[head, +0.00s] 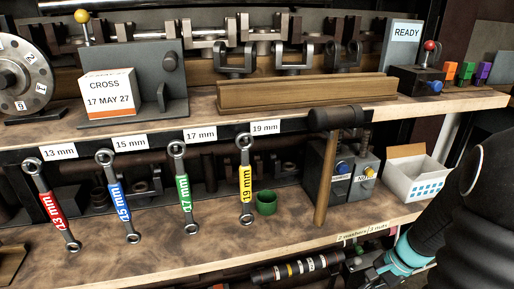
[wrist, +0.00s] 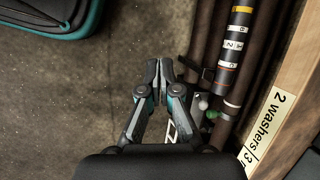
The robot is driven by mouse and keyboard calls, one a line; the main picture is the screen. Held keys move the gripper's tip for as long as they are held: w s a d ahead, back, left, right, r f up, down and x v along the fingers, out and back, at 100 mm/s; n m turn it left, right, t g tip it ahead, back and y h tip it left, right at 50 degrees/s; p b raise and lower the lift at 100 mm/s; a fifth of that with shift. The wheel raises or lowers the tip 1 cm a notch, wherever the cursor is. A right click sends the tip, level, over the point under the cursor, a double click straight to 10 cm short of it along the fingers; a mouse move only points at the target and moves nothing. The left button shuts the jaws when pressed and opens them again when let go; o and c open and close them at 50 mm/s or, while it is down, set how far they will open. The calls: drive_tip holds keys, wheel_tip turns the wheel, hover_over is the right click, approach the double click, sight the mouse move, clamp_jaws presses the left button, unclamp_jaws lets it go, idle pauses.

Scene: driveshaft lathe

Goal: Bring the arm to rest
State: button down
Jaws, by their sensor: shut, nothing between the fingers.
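My gripper (wrist: 158,70) is shut and empty in the wrist view, its fingertips together above a grey floor (wrist: 85,95). In the head view my black and teal arm shows at the lower right, and my gripper (head: 358,265) is partly visible low beside the lower shelf's front edge. It is below the label "2 washers/3 nuts" (head: 362,231).
A dark shaft with numbered bands (wrist: 234,40) lies close right of my gripper, and the labelled shelf edge (wrist: 285,90) is further right. Floor between is clear. Hanging wrenches (head: 183,185) and a hammer (head: 328,170) are on the shelving.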

drive_tip(key=s+a+r+n+t+h, duration=0.1)
drive_tip(key=s+a+r+n, duration=0.2)
drive_tip(key=r, duration=0.4)
drive_tip(key=s+a+r+n+t+h, duration=0.1)
drive_tip(key=s+a+r+n+t, duration=0.1)
drive_tip(key=s+a+r+n, duration=0.2)
drive_tip(key=s+a+r+n+t+h, duration=0.1)
drive_tip(key=s+a+r+n+h, duration=0.1)
drive_tip(key=a+r+n, duration=0.4)
wheel_tip(320, 180, up, 5)
drive_tip(key=shift+s+a+f+t, duration=0.1)
drive_tip(key=shift+s+a+t, duration=0.25)
drive_tip(key=shift+s, duration=0.3)
drive_tip(key=shift+d, duration=0.1)
